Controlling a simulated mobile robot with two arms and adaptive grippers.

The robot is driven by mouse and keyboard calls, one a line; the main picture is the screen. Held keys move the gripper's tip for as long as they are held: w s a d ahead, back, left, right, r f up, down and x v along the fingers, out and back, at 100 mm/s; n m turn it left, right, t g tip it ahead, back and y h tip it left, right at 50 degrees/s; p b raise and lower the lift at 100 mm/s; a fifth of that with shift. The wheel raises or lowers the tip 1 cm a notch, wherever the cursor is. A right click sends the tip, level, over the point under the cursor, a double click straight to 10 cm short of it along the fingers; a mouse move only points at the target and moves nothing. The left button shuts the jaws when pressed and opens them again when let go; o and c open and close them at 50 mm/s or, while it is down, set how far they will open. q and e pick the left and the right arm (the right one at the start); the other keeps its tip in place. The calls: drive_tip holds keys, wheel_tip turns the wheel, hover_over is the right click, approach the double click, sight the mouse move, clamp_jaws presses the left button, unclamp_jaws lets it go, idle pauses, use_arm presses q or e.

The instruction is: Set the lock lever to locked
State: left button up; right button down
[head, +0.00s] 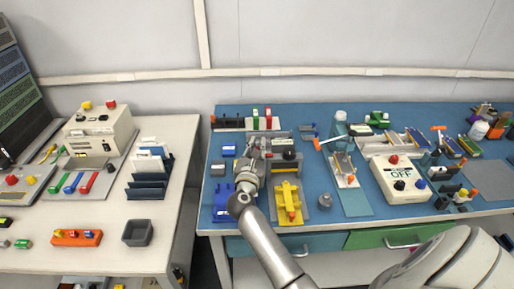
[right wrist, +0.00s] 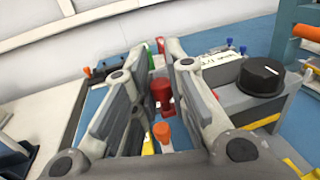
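My right gripper (head: 254,145) comes in from below over the left part of a grey fixture with a black round knob (head: 289,155). In the right wrist view my right gripper (right wrist: 152,50) is open, with its two fingers apart. A red cylindrical piece (right wrist: 160,90) and an orange-tipped piece (right wrist: 162,132) show in the gap between the fingers. I cannot tell whether either is the lock lever, nor whether a finger touches it. The black knob (right wrist: 261,77) stands to the right of the fingers. The gripper hides part of the fixture in the head view. My left gripper is not in view.
A yellow fixture (head: 287,203) stands in front of the grey one, with a blue block (head: 222,203) to its left. Green and red upright pieces (head: 262,119) stand behind. A white control box (head: 400,178) sits to the right. A gap separates the blue bench from the left table.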

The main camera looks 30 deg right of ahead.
drive_tip(key=shift+s, duration=0.1)
use_arm(q)
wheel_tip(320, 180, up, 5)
drive_tip(key=p, duration=0.5)
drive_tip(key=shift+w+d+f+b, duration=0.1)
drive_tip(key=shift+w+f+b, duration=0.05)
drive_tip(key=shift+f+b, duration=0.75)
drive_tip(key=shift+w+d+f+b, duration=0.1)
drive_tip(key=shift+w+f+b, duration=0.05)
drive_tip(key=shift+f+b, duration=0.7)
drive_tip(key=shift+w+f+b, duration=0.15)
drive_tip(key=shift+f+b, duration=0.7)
drive_tip(key=shift+b, duration=0.05)
use_arm(e)
drive_tip(key=shift+s+d+n+t+y, duration=0.1)
drive_tip(key=shift+s+n+t+y, duration=0.6)
drive_tip(key=shift+n+y, duration=2.2)
drive_tip(key=shift+s+d+n+t+y, duration=0.1)
drive_tip(key=shift+s+n+t+y, duration=0.25)
drive_tip(key=shift+s+n+y, duration=2.25)
drive_tip(key=shift+w+n+t+y, duration=0.55)
drive_tip(key=shift+w+n+y, duration=0.7)
drive_tip(key=shift+y, duration=3.45)
drive_tip(key=shift+s+n, duration=0.25)
drive_tip(key=shift+s, duration=0.1)
